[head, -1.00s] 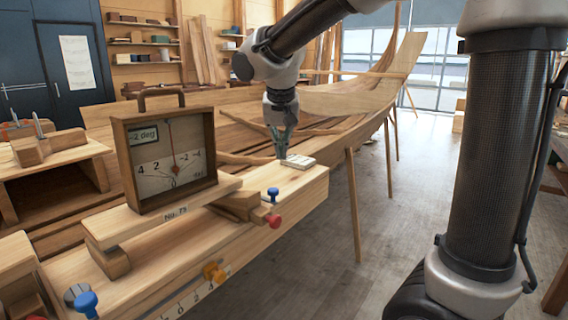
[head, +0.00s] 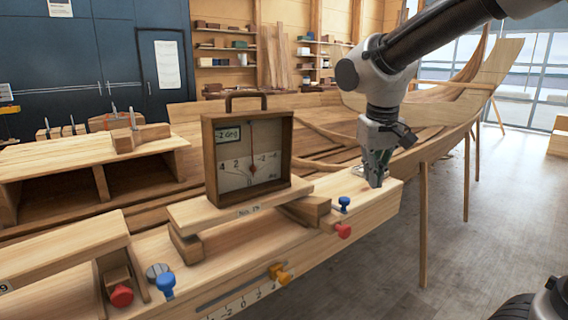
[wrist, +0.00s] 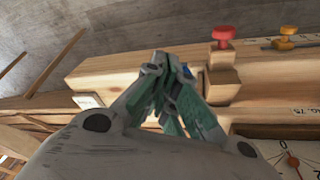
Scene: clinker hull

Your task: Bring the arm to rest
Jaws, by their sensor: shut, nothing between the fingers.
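My gripper (head: 376,178) hangs fingers down at the right end of the wooden beam (head: 386,189) in the head view. In the wrist view my gripper (wrist: 166,66) has its greenish fingers closed together with nothing held. Whether the fingertips touch the beam I cannot tell. A small pale pad or card (head: 358,170) lies on the beam just behind the fingers, partly hidden by them. My arm reaches in from the upper right, bent at the elbow.
A wooden-framed dial gauge (head: 249,153) stands on a plank left of my gripper. Blue (head: 344,202) and red (head: 343,231) knobs sit close to the gripper. The boat hull (head: 440,112) lies behind. Open floor (head: 445,230) is at right.

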